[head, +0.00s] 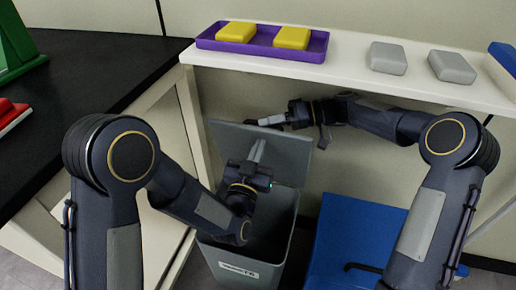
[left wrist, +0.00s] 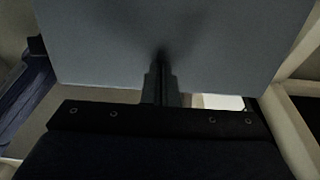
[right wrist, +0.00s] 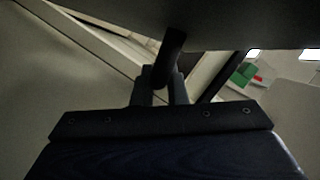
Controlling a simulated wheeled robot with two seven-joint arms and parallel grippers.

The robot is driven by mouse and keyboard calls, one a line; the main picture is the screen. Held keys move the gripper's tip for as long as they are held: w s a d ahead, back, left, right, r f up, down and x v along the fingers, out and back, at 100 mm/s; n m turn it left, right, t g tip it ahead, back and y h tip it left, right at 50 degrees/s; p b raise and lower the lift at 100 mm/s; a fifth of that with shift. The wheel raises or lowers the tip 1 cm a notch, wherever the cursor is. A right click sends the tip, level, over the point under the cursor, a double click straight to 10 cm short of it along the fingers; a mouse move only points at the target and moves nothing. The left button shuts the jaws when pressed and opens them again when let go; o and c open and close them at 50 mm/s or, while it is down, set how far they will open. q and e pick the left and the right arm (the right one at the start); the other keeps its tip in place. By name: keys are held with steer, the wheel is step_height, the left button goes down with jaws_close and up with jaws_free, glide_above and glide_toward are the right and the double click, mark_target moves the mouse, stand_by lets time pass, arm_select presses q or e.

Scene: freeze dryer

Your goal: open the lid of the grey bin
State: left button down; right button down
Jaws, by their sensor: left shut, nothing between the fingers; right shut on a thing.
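The grey bin (head: 243,265) stands under the white shelf, its mouth open. Its lid (head: 285,158) is raised steeply at the back of the bin. My left gripper (head: 258,149) is shut and empty, pointing up in front of the lid's inner face. In the left wrist view the lid (left wrist: 165,40) fills the upper part, right at the fingertips (left wrist: 162,78); I cannot tell if they touch. My right gripper (head: 270,121) is at the lid's upper edge, shut on a dark bar-shaped handle (right wrist: 172,52). Its fingers also show in the right wrist view (right wrist: 160,88).
The white shelf (head: 345,77) above holds a purple tray (head: 310,50) with yellow blocks and two grey blocks (head: 386,57). A black counter (head: 85,85) is at the left.

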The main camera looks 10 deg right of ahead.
steer(key=shift+d+f, duration=0.1)
steer(key=shift+f, duration=0.35)
arm_select(q)
steer(key=shift+x, duration=0.8)
arm_select(e)
steer(key=shift+s+a+r, duration=0.1)
steer(key=shift+a, duration=0.1)
steer(key=c, duration=1.5)
jaws_free()
steer(key=shift+r, duration=0.1)
steer(key=shift+o, duration=0.2)
steer(key=shift+r, duration=0.1)
steer(key=shift+r, duration=0.1)
steer(key=shift+d, duration=0.1)
